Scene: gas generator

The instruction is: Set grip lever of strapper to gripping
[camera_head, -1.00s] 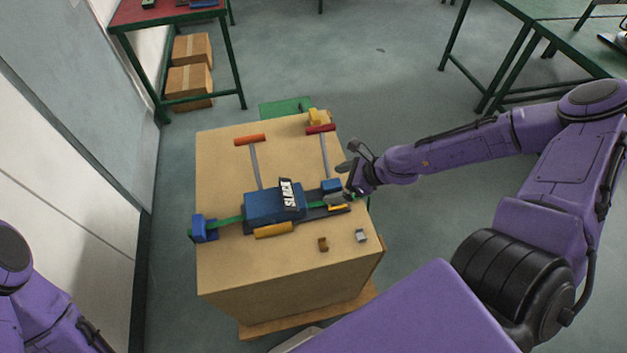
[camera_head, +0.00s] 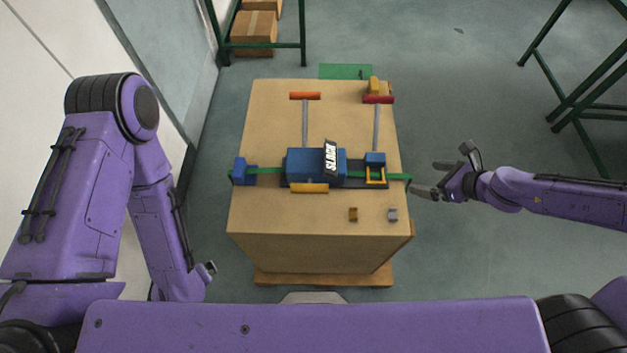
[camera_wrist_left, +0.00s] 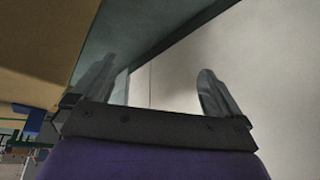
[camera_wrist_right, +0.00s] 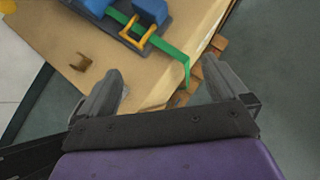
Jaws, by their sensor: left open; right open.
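The strapper (camera_head: 302,165) is a blue tool with a "SLACK" label, lying on a cardboard box. A green strap (camera_head: 265,170) runs through it. Two long grey levers end in an orange handle (camera_head: 305,96) and a red handle (camera_head: 378,99), both pointing away from me. A yellow loop-shaped lever (camera_head: 376,176) sits by its right-hand blue block; it also shows in the right wrist view (camera_wrist_right: 143,34). My right gripper (camera_head: 426,177) is open and empty, just right of the box. My left gripper (camera_head: 211,268) is open and empty, low left of the box, seen in the left wrist view (camera_wrist_left: 158,72).
The cardboard box (camera_head: 300,220) stands on a wooden pallet (camera_head: 325,281). A blue clip (camera_head: 241,172) is at the strap's left end. A brown clip (camera_head: 353,214) and a grey clip (camera_head: 392,214) lie at the box's front. Green table legs stand at the back right.

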